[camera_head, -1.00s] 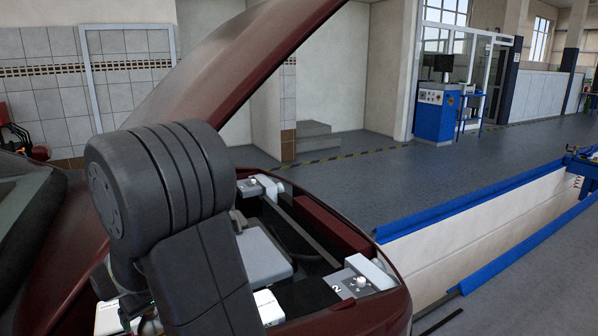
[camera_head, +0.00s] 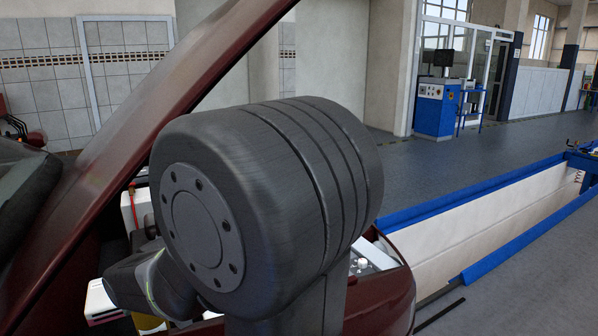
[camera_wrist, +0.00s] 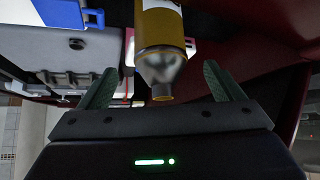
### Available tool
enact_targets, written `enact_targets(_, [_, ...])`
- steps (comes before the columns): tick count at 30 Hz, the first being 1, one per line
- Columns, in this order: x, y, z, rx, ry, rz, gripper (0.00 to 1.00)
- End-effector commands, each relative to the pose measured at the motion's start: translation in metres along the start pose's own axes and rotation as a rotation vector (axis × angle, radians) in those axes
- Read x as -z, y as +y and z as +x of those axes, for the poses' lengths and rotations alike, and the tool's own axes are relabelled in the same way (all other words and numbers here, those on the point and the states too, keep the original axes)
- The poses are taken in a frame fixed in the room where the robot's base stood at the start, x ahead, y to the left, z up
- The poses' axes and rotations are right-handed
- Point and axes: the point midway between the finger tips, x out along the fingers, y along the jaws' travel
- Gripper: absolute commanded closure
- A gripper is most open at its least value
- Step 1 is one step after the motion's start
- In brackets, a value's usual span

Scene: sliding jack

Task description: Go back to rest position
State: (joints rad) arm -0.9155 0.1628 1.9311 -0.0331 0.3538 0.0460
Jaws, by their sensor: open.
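My gripper (camera_wrist: 159,68) shows in the wrist view with its two green fingers wide apart and nothing held between them. A yellow container with a metallic tapered end (camera_wrist: 162,67) appears beyond and between the fingers, with a visible gap on both sides. In the head view my dark arm fills the middle of the picture and hides much of the engine bay. My gripper's fingers cannot be made out there. The dark red car (camera_head: 385,290) has its hood (camera_head: 150,130) raised.
A white box (camera_head: 103,303) and a white container with a red part (camera_head: 135,207) are near my arm inside the car. A blue-rimmed pit (camera_head: 470,205) lies to the right. A blue cabinet (camera_head: 435,112) stands at the back. The grey floor between is clear.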

Motion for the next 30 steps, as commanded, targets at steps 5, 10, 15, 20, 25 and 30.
enact_targets(5, [0.016, 0.000, -0.031, 0.000, 0.001, 0.000, 0.13])
enact_targets(10, [0.025, 0.000, -0.054, 0.000, 0.000, 0.000, 0.13])
enact_targets(15, [0.033, 0.000, -0.074, 0.000, -0.001, 0.000, 0.13])
enact_targets(20, [0.038, 0.000, -0.086, 0.000, -0.001, 0.000, 0.13])
enact_targets(25, [0.034, 0.000, -0.091, 0.000, -0.001, 0.000, 0.13])
enact_targets(30, [0.033, 0.000, -0.092, 0.000, -0.002, 0.000, 0.13])
